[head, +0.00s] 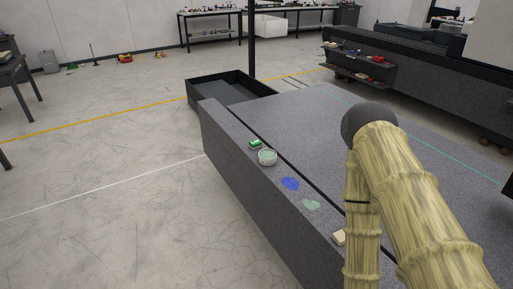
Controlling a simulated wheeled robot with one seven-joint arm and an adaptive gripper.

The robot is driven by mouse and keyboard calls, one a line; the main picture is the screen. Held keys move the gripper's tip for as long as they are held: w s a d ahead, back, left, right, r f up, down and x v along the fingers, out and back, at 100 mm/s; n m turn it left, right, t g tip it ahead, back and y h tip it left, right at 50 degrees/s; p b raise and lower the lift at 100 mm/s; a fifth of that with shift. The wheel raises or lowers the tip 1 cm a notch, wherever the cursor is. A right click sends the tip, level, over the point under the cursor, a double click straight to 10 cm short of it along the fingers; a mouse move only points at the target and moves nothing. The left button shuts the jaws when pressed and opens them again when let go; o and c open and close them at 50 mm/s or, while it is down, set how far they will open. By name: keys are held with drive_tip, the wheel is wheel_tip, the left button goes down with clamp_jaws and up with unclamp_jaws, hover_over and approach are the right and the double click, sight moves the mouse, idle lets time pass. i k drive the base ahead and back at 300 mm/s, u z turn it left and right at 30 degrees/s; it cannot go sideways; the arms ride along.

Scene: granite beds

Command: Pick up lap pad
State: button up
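Several small things lie in a row along the near left strip of the granite bed (330,130). They are a green block with a pale edge (255,143), a round pale dish with greenish contents (267,157), a flat blue patch (290,183), a flat pale green patch (311,204) and a cream block (339,237). I cannot tell for sure which is the lap pad. The cream block is partly beside or behind my arm, which is bamboo-coloured and fills the lower right. My gripper is not in view.
A dark groove runs along the bed beside the row. A dark open tray (228,90) stands past the bed's far left end, near a black post (251,40). Another granite bed with shelves (360,65) is at the back right.

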sight(255, 143)
drive_tip(key=u, duration=0.2)
drive_tip(key=i, duration=1.05)
drive_tip(key=u, duration=0.15)
